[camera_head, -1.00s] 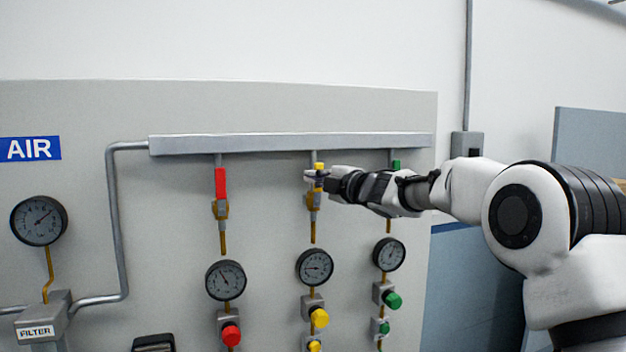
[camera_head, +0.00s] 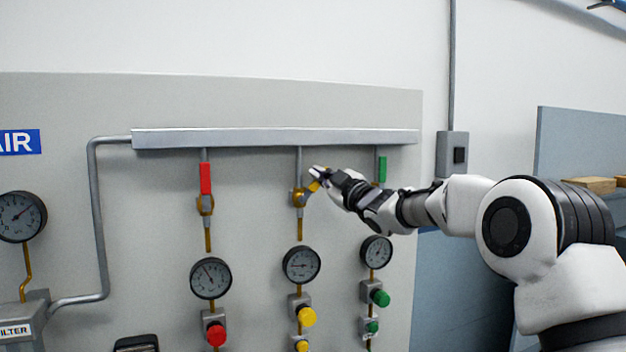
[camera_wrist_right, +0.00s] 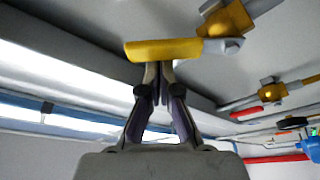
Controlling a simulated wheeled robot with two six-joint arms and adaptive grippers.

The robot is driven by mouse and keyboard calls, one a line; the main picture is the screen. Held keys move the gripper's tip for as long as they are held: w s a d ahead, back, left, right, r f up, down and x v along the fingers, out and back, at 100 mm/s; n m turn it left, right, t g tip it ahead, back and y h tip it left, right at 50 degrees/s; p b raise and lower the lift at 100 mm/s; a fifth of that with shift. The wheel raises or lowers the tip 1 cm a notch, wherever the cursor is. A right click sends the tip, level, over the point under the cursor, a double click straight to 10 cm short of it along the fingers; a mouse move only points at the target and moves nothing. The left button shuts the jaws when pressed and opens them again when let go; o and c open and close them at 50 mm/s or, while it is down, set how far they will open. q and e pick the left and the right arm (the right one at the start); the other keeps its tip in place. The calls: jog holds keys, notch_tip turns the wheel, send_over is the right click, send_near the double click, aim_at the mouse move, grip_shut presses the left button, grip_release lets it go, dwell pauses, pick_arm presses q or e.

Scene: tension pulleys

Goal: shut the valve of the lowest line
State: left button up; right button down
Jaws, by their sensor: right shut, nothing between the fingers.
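The middle line's valve (camera_head: 298,197) has a yellow handle (camera_head: 314,186), tilted up to the right from its brass body. My right gripper (camera_head: 319,172) is at the handle's outer end, its fingers shut with nothing between them. In the right wrist view the yellow handle (camera_wrist_right: 165,49) lies across the shut fingertips (camera_wrist_right: 158,72), touching or very close. The red handle (camera_head: 205,178) and green handle (camera_head: 382,169) on the neighbouring lines stand upright. Below the lines are the left gauge (camera_head: 210,278), middle gauge (camera_head: 301,264) and right gauge (camera_head: 376,252). My left gripper is out of view.
A grey manifold bar (camera_head: 270,138) runs above the valves. Red (camera_head: 216,334), yellow (camera_head: 307,316) and green (camera_head: 380,298) knobs stick out below the gauges. My right forearm passes in front of the panel near the green line. A switch box (camera_head: 452,153) is on the wall to the right.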

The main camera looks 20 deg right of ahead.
jog(key=d+f+m+h+b, duration=0.1)
jog(key=m, duration=0.2)
jog(key=d+f+m+t+h+b, duration=0.1)
jog(key=f+m+b, duration=0.1)
jog(key=m, duration=0.1)
jog(key=d+f+m+h+b, duration=0.1)
jog(key=m+b, duration=0.1)
jog(key=m, duration=0.2)
jog(key=shift+f+t+h, duration=0.15)
jog(key=shift+t+h, duration=0.25)
jog(key=shift+w+f, duration=0.1)
jog(key=s+r+b, duration=0.1)
jog(key=s+b, duration=0.2)
jog(key=s, duration=0.6)
jog(key=shift+s+d, duration=0.25)
jog(key=shift+d, duration=0.05)
